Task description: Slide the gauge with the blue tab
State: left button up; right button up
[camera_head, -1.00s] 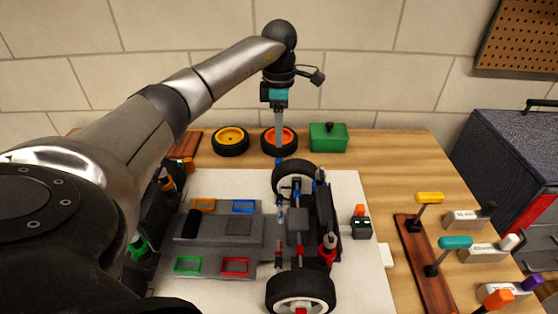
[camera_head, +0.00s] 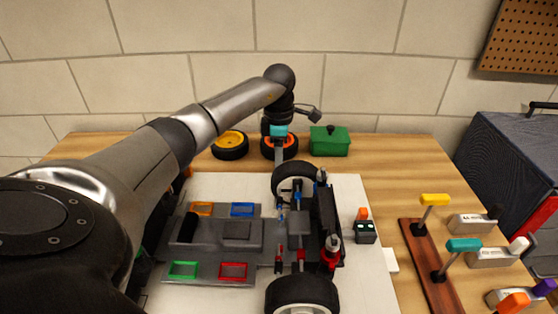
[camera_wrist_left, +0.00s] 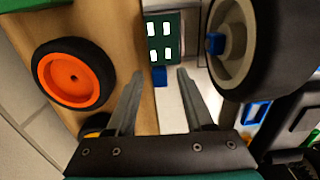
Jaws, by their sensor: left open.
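The blue tab (camera_wrist_left: 159,76) shows in the left wrist view, at the near end of a dark green block with bright white windows (camera_wrist_left: 165,38), which looks like its gauge. My left gripper (camera_wrist_left: 160,74) is open, with one finger on each side of the tab; I cannot tell whether either finger touches it. In the head view my left gripper (camera_head: 279,166) points down behind the car's far front wheel (camera_head: 293,183), and the blue-tab gauge is hidden there. Another gauge, with an orange tab (camera_head: 363,214), stands right of the car. My right gripper is not in view.
The car chassis (camera_head: 240,250) lies on a white mat (camera_head: 350,190). An orange wheel (camera_wrist_left: 73,75) is left of the fingers, and the car's wheel (camera_wrist_left: 268,45) is close on the right. A green box (camera_head: 330,142) stands behind. Tools on a wooden rack (camera_head: 425,260) stand right.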

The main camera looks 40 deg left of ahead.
pick_arm(q)
jog(key=shift+c, duration=0.4)
grip_shut()
dwell(0.9)
